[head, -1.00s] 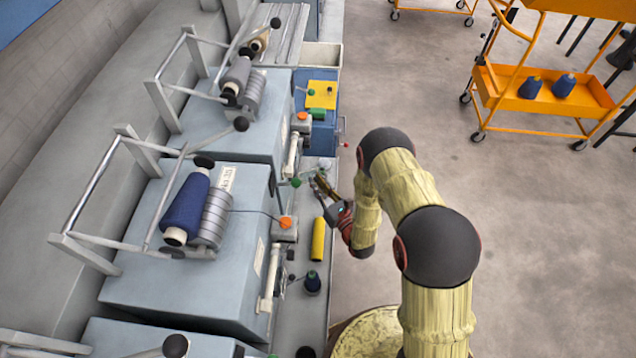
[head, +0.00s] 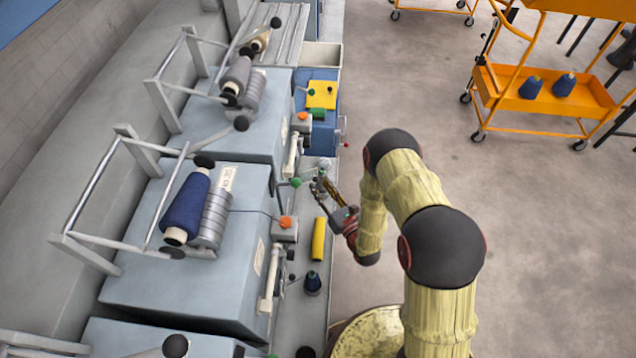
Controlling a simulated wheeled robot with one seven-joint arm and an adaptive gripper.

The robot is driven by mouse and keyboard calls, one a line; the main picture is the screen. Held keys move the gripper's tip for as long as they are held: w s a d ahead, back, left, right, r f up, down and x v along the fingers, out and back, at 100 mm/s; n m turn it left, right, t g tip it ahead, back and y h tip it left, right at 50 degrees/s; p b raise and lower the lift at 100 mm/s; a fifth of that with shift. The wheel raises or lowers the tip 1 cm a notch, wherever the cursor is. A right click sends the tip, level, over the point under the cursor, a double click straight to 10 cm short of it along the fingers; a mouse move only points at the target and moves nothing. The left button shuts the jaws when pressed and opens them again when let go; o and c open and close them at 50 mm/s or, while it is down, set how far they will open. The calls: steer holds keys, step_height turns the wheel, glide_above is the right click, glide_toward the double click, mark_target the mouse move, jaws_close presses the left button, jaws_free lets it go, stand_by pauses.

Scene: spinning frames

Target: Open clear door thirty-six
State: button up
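I cannot make out a clear door or a number thirty-six in the head view; a small white label (head: 227,178) on the middle grey machine (head: 150,240) is too small to read. My gripper (head: 322,186) is at the right side of the spinning frame, over the narrow ledge, close to a green knob (head: 296,182). Its fingers point up and left in the picture. They are small and partly dark, so I cannot tell whether they are open or shut. No held object is visible.
A blue bobbin (head: 186,208) sits on top of the middle machine. An orange trolley (head: 545,100) stands at upper right. The floor (head: 540,240) at right is clear.

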steer(key=v, duration=0.9)
steer(key=shift+o, duration=0.2)
steer(key=shift+s, duration=0.2)
